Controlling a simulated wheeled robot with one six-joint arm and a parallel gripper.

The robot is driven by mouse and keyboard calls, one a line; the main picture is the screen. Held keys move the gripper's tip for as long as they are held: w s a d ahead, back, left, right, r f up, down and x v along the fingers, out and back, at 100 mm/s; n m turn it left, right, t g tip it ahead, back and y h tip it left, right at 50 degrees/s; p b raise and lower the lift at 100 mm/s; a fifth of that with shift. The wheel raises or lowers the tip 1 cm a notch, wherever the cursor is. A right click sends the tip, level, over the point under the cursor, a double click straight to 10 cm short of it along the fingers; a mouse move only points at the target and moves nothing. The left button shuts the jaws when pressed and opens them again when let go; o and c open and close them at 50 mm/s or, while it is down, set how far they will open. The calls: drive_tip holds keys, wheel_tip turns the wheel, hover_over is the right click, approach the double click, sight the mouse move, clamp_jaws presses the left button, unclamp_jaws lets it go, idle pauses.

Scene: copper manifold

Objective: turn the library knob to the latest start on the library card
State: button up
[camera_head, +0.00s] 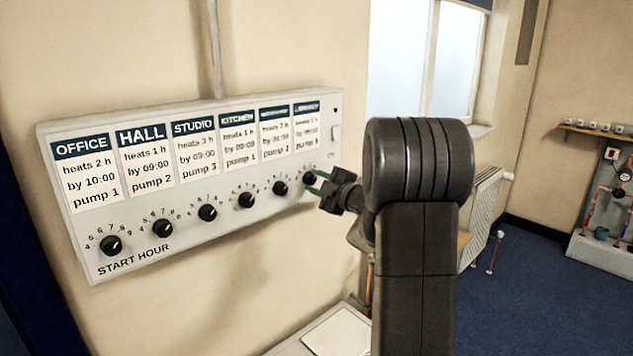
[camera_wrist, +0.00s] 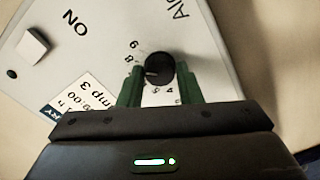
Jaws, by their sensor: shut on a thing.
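The library knob (camera_head: 309,178) is the rightmost black knob on the white control panel (camera_head: 215,225). In the wrist view the library knob (camera_wrist: 160,68) sits between the green fingers of my gripper (camera_wrist: 159,77), which is shut on it. A short white mark on it points left, near the 8 as far as I can tell. The library card (camera_head: 306,130) is above it; its text is too blurred to read fully. The wrist view shows part of the library card (camera_wrist: 78,97), with "9:00" and "mp 3". My gripper (camera_head: 317,183) reaches the panel from the right.
Other knobs stand in a row to the left, such as the office knob (camera_head: 111,245) and the nearest neighbour knob (camera_head: 280,188). A switch (camera_wrist: 32,45) marked ON is on the panel's right end. A radiator (camera_head: 483,215) is on the wall behind my arm.

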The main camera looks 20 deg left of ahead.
idle(0.3)
drive_tip(key=o, duration=1)
drive_tip(key=shift+c, duration=0.2)
drive_tip(key=shift+d, duration=0.15)
drive_tip(key=b+v, duration=0.2)
drive_tip(key=v, duration=1.1)
drive_tip(key=shift+d+b, duration=0.25)
drive_tip(key=shift+b, duration=0.05)
drive_tip(key=p+x, duration=0.2)
drive_tip(key=x, duration=1.1)
drive_tip(key=shift+a+p, duration=0.3)
drive_tip(key=shift+a, duration=0.1)
